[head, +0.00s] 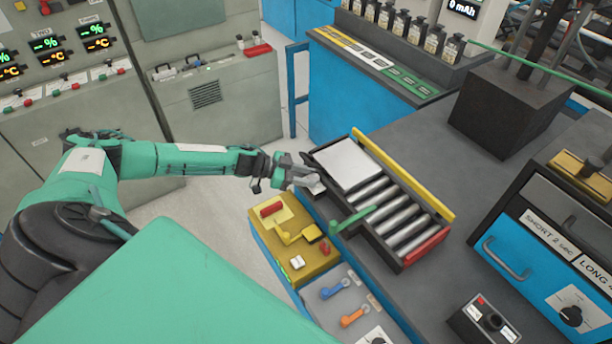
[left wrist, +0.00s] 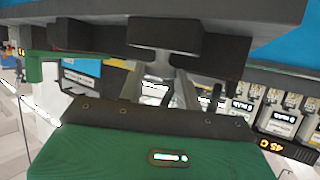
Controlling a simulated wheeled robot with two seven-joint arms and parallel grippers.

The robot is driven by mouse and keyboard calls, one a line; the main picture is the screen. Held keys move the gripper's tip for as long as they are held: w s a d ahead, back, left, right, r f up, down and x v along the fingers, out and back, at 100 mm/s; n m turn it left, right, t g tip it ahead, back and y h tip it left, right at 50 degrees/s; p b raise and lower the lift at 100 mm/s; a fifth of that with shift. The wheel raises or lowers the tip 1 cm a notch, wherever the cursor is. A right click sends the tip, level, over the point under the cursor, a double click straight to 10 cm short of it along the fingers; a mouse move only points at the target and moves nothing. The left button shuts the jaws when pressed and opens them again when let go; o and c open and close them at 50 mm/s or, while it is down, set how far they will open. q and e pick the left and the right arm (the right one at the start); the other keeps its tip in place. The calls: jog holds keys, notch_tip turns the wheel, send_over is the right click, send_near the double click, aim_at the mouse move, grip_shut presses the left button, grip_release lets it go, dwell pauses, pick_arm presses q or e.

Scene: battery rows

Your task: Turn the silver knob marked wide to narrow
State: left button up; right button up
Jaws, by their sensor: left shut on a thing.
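My left gripper (head: 303,177) reaches in from the left to the near left corner of the roller tray (head: 326,177). It is shut on a small silver piece (head: 314,186) at the tray's side, which looks like the silver knob; the fingers hide much of it. No wide or narrow marking can be read. In the left wrist view, the two grey fingers of the left gripper (left wrist: 168,90) point away from the camera, and what lies between their tips is too small to make out. My right gripper is in neither view.
The tray holds a pale flat plate (head: 346,163) and several metal rollers (head: 392,214), with a yellow rail (head: 402,175) behind. A green lever (head: 354,219) stands at its near side. A yellow control box (head: 290,238) is just below the gripper. A blue panel with a black dial (head: 571,315) is at right.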

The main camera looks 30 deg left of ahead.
pick_arm(q)
jog(key=o, duration=0.9)
jog(key=shift+o, duration=0.2)
jog(key=shift+f, duration=0.1)
